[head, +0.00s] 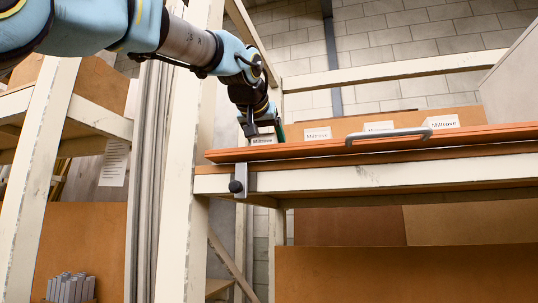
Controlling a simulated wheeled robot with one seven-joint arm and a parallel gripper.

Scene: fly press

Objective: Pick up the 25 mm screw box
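Several boxes with white "Millrove" labels stand in a row on the upper shelf, mostly hidden behind its raised front board. The leftmost box (263,140) shows only its label top, below my gripper. The others are a second box (318,133), a third box (379,126) and a rightmost box (441,121). No size can be read, so I cannot tell which is the 25 mm screw box. My gripper (262,130) points down at the shelf's left end, over the leftmost box. Its fingertips are small and partly hidden; I cannot tell whether they touch the box.
The orange-brown front board (290,152) carries a grey bar handle (389,138). A metal clamp with a black knob (236,186) sits at the shelf's left end. A whitish upright post (181,240) stands left of it. Grey pieces (70,288) stand at lower left.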

